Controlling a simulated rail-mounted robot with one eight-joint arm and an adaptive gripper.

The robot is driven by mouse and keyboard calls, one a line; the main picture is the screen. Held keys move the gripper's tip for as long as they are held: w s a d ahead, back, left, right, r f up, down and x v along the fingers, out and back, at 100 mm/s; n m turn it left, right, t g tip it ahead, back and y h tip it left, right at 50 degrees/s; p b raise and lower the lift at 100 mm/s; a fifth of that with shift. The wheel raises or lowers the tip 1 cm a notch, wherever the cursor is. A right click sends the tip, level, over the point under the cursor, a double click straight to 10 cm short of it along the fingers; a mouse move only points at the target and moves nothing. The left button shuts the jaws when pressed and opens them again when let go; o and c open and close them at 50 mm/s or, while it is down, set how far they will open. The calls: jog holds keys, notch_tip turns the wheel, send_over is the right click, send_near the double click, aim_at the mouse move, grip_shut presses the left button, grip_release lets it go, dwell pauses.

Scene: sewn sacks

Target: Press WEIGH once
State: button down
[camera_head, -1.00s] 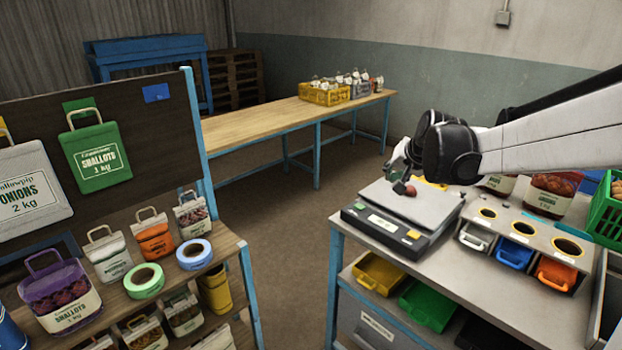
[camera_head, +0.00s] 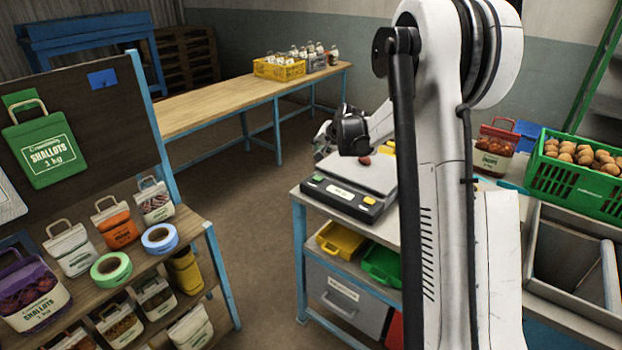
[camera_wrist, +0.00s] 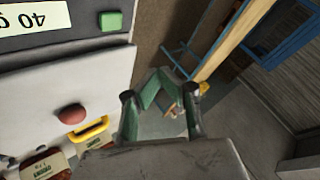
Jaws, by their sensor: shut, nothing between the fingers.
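The bench scale (camera_head: 349,197) stands on the metal table with a pale weighing plate (camera_head: 372,172). Its front strip carries a green button (camera_head: 318,178), a lit display (camera_head: 340,192) and an orange button (camera_head: 369,201). I cannot read a WEIGH label. The wrist view shows the green button (camera_wrist: 110,21) and part of the display (camera_wrist: 35,15). A small red-brown round item (camera_head: 365,160) lies on the plate.
My arm hides the table's middle in the head view. A green crate of onions (camera_head: 580,165) and a grey bin (camera_head: 570,262) are at right. A shelf with bags and tape rolls (camera_head: 110,268) is at left. The floor between is clear.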

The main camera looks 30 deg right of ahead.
aim_at(318, 178)
jog(key=shift+f, duration=0.1)
dwell(0.3)
notch_tip(318, 178, down, 8)
jog(key=b, duration=0.4)
jog(key=shift+f+b, duration=0.3)
jog(key=shift+b, duration=0.05)
jog(key=shift+f, duration=0.1)
dwell(1.2)
jog(key=shift+f+b, duration=0.35)
jog(key=shift+b, duration=0.2)
jog(key=shift+f+b, duration=0.45)
dwell(0.6)
jog(key=shift+r, duration=0.1)
jog(key=shift+r+p, duration=0.3)
jog(key=shift+r, duration=0.5)
